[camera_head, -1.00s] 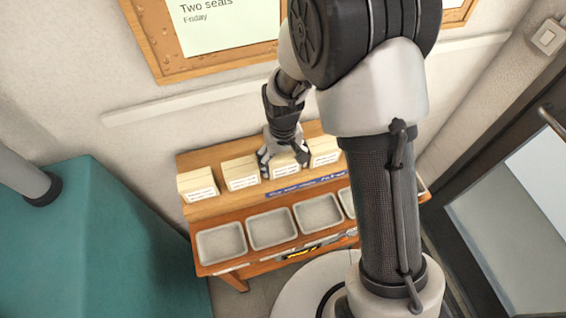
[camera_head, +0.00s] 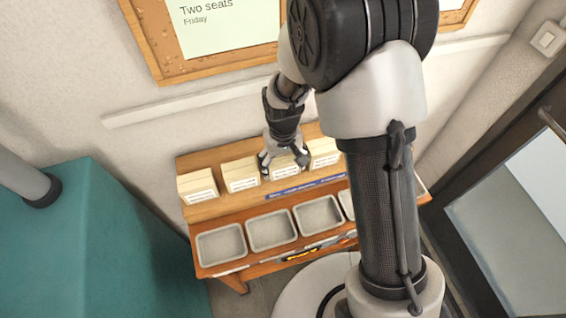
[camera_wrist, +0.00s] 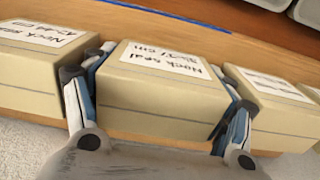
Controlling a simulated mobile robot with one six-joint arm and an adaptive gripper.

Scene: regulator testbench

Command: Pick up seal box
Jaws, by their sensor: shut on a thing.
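A cream seal box (camera_wrist: 155,88) sits between my gripper's fingers in the wrist view. Its white label reads "Neck seal" with a size line that is hard to read. My gripper (camera_wrist: 158,105) is shut on this box, one finger against each side. In the head view my gripper (camera_head: 285,160) is at the wooden shelf, around the third box from the left (camera_head: 286,172), which it partly hides. I cannot tell whether the box is clear of the shelf.
Similar boxes stand close on both sides, one at left (camera_wrist: 40,65) and one at right (camera_wrist: 275,105). Grey trays (camera_head: 270,230) line the lower front of the wooden bench (camera_head: 200,211). A teal cabinet (camera_head: 95,235) stands at left. The wall is close behind.

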